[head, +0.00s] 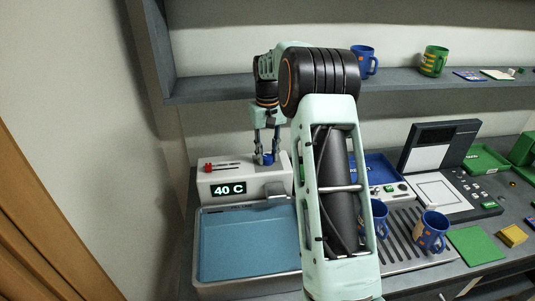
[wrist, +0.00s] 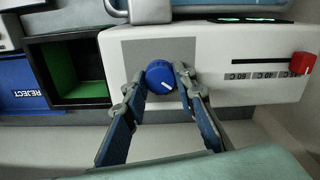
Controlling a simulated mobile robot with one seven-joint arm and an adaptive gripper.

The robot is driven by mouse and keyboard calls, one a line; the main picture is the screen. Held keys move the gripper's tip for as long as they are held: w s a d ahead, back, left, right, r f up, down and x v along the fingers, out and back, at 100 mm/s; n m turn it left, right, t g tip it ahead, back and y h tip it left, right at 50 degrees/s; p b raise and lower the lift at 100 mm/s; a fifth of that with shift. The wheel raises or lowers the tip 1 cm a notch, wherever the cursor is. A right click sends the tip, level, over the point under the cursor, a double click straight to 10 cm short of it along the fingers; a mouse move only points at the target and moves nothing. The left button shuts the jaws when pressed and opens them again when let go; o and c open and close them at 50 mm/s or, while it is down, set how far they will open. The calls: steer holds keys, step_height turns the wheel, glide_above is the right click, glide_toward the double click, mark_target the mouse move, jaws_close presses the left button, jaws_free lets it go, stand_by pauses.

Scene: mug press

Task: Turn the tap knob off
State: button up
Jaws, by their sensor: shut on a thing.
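The blue tap knob (wrist: 158,72) sits on a grey plate on top of the white tap unit (wrist: 225,62). A white mark on the knob points to the lower right in the wrist view. My gripper (wrist: 162,80) is shut on the knob, with a finger at each side of it. In the head view my gripper (head: 266,150) reaches down onto the blue knob (head: 268,159) from above. The unit's display (head: 229,190) reads 40 C. A red slider (wrist: 302,63) sits at one end of its marked slot.
A basin (head: 202,277) with blue water stands in front of the tap unit. My arm crosses the middle of the head view and hides part of the counter. Blue mugs (head: 432,230) stand on a slatted rack at right. A shelf (head: 215,87) runs behind, above the counter.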

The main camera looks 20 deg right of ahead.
mark_target(267, 157)
steer(key=o, duration=1.2)
steer(key=shift+c, duration=0.2)
step_height(267, 157, up, 12)
